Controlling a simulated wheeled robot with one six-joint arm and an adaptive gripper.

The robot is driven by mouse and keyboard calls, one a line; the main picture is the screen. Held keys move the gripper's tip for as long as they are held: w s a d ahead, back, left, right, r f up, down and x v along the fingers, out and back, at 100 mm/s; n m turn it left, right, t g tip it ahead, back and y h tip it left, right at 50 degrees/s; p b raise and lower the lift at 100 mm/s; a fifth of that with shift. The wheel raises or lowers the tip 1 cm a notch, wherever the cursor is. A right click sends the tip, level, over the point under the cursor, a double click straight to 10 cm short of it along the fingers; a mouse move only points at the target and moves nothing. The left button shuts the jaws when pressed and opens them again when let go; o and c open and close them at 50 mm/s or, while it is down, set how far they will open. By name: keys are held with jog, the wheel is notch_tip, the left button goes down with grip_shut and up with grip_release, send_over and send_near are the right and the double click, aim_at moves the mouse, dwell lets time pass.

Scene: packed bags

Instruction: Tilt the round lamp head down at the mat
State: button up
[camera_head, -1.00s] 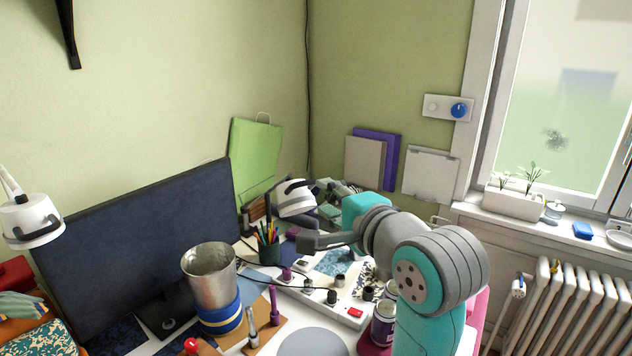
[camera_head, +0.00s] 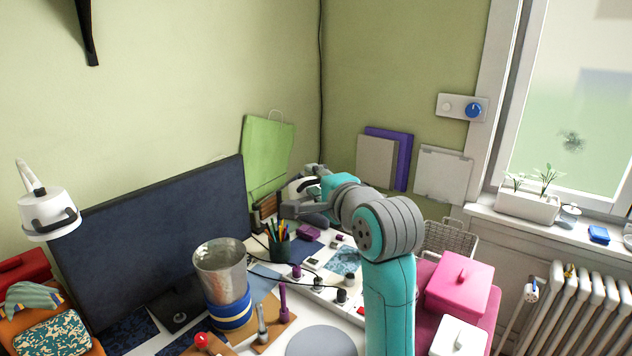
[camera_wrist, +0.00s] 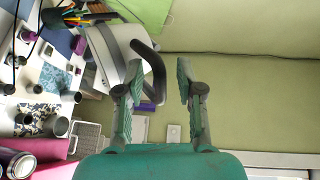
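A white round lamp head (camera_head: 297,186) with a dark handle stands at the far corner of the desk, partly hidden by my arm. In the wrist view the lamp head (camera_wrist: 110,52) is large, and its dark curved handle (camera_wrist: 152,62) reaches toward the space between my fingers. My gripper (camera_wrist: 158,78) is open, with the left finger close to the handle; I cannot tell whether they touch. In the head view the fingers are hard to make out.
A second white lamp (camera_head: 50,212) hangs at the left before a dark monitor (camera_head: 150,235). A pencil cup (camera_head: 279,248), a metal tumbler (camera_head: 220,270) and several small items crowd the desk. A pink box (camera_head: 459,285) stands right of my arm.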

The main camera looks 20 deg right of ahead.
grip_shut()
jog(key=shift+f, duration=0.15)
jog(key=shift+s+f+t, duration=0.2)
jog(key=shift+f+t, duration=0.35)
jog(key=shift+t, duration=0.15)
jog(key=shift+s+f+t, duration=0.15)
jog(key=shift+f+t, duration=0.4)
jog(key=shift+t, duration=0.15)
jog(key=shift+f, duration=0.9)
grip_release()
